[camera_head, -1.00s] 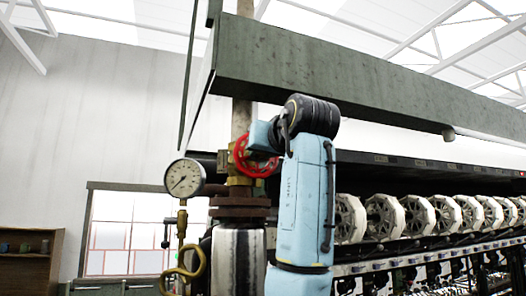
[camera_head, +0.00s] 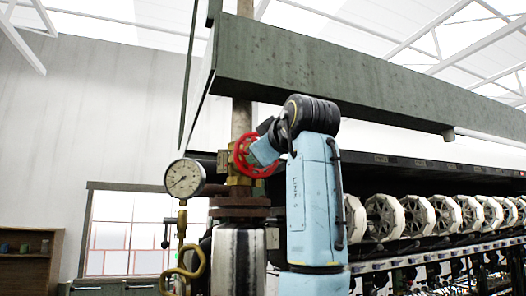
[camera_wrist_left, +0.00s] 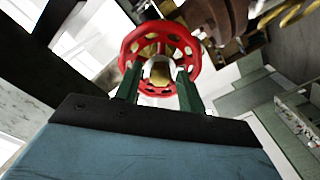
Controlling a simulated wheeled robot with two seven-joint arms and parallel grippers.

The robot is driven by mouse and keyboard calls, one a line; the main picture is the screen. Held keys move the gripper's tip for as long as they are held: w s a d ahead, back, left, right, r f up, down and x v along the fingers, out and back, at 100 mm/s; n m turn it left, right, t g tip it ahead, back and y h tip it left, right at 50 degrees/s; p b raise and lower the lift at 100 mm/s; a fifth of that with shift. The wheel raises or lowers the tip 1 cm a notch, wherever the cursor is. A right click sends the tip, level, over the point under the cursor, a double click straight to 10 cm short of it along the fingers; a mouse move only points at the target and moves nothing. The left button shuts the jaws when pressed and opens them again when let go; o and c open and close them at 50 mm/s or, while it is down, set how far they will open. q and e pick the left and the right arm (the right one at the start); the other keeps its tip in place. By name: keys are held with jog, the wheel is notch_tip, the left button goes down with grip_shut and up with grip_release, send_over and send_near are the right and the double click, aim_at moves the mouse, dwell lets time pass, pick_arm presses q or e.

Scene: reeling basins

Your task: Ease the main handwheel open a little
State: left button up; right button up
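The red handwheel (camera_head: 245,156) sits on a brass valve (camera_head: 240,181) on the vertical pipe in the head view. In the left wrist view the wheel (camera_wrist_left: 160,42) is straight ahead, with its holed rim and brass-coloured centre visible. My left gripper (camera_wrist_left: 158,72) has its two dark green fingers spread apart at the near side of the wheel, one on each side of its centre. I cannot tell whether they touch the rim. In the head view my blue left wrist partly covers the wheel's right side. My right gripper is not in view.
A round pressure gauge (camera_head: 185,178) stands left of the valve, above a curled brass pipe (camera_head: 185,268). A rusty flange (camera_head: 240,207) is below the valve. A long green beam (camera_head: 340,80) runs overhead. A row of pale reels (camera_head: 385,217) is at right.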

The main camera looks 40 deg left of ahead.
pick_arm(q)
jog(key=v, duration=0.7)
jog(key=shift+b, duration=0.45)
